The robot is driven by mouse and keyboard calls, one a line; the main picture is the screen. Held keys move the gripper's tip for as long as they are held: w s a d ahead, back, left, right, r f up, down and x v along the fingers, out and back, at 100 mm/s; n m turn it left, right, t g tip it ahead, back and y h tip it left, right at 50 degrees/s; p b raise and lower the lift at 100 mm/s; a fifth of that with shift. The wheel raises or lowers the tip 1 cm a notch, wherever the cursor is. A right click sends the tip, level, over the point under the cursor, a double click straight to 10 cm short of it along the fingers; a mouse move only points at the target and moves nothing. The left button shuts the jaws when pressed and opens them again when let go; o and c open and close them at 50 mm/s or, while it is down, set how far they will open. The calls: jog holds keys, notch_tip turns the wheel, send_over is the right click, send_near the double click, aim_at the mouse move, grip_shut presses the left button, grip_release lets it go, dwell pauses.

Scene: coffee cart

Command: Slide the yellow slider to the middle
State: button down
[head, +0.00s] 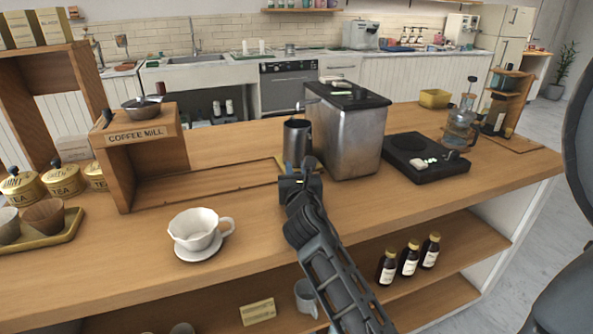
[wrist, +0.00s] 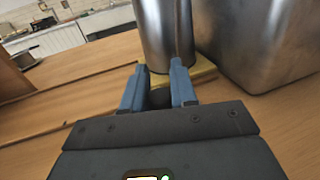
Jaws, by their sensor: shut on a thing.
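The yellow slider (head: 280,164) sits at the right end of a wooden track (head: 205,186) on the counter. Only a little of its yellow edge shows in the head view; more shows in the wrist view (wrist: 203,76). A metal cup (head: 297,142) stands upright on it and also fills the top of the wrist view (wrist: 165,35). My gripper (head: 300,176) is at the near side of the slider. In the wrist view its blue fingers (wrist: 158,80) are on either side of a dark piece at the slider's front, shut on it. The gripper hides part of the slider.
The wooden coffee mill stand (head: 140,150) is at the track's left end. A large steel container (head: 347,130) stands close to the right of the cup. A white cup on a saucer (head: 197,232) is in front of the track. A black scale (head: 425,158) lies farther right.

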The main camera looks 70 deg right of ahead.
jog(key=w+a, duration=0.6)
jog(key=w, duration=0.1)
jog(key=shift+d, duration=0.1)
jog(key=c, duration=1)
grip_release()
jog(key=shift+s+b, duration=0.1)
jog(key=shift+b, duration=0.2)
jog(key=shift+v, duration=3.9)
